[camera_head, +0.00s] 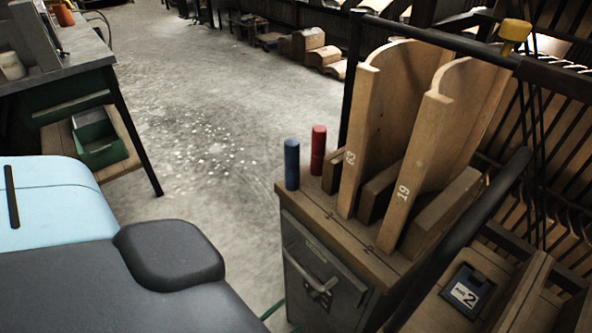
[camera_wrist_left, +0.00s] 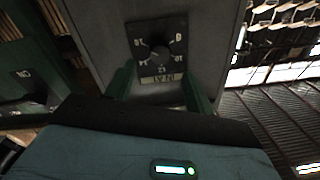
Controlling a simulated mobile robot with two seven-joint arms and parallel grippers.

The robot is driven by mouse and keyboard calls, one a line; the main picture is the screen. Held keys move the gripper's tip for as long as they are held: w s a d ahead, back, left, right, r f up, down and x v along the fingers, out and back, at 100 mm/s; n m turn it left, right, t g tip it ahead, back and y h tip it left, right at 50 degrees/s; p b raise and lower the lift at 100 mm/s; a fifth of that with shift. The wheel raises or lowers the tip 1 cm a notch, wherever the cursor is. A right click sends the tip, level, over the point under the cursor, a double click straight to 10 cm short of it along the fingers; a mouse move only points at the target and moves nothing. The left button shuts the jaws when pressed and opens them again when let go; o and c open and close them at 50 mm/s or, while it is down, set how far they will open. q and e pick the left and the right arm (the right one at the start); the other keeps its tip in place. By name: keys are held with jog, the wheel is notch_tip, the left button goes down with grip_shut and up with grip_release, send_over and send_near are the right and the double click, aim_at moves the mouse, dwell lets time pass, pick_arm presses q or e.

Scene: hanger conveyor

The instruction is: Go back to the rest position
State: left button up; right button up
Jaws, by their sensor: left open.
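My left gripper (camera_wrist_left: 160,88) shows in the left wrist view, with its two green fingers spread apart and nothing seen held between them. Beyond the fingers is a grey panel with a dark square plate and a round dial knob (camera_wrist_left: 160,50). The knob lies in line with the gap between the fingers; I cannot tell whether they touch it. In the head view, light blue and dark grey parts of my own body fill the lower left, and no fingertips can be made out there. My right gripper is not seen in either view.
A wooden-topped cabinet (camera_head: 330,225) holds a blue cylinder (camera_head: 292,164), a red cylinder (camera_head: 318,150) and tall curved wooden pieces (camera_head: 385,115). A dark workbench (camera_head: 75,95) with a green bin (camera_head: 98,138) stands at left. Concrete floor (camera_head: 215,110) between them is clear.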

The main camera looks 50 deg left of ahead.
pick_arm(q)
jog(key=shift+s, duration=0.45)
dwell(0.3)
jog(key=s+d+n+g+h+p, duration=0.1)
jog(key=s+d+g, duration=0.2)
jog(key=s+g, duration=0.55)
jog(key=s+d+n+g, duration=0.2)
jog(key=s+d+g, duration=0.15)
jog(key=s, duration=0.95)
jog(key=w+r+t+p, duration=0.1)
jog(key=w+r+p, duration=0.2)
jog(key=r+p, duration=0.5)
jog(key=w+a+r+t+p, duration=0.1)
jog(key=w+r+p, duration=0.2)
jog(key=r+p, duration=0.6)
jog(key=shift+r+m, duration=0.3)
jog(key=shift+r, duration=0.1)
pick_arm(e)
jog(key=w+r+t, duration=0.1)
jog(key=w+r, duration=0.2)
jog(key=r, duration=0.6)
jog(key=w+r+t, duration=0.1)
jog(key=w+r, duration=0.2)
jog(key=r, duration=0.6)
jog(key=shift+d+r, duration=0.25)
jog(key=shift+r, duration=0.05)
pick_arm(q)
jog(key=shift+a, duration=0.1)
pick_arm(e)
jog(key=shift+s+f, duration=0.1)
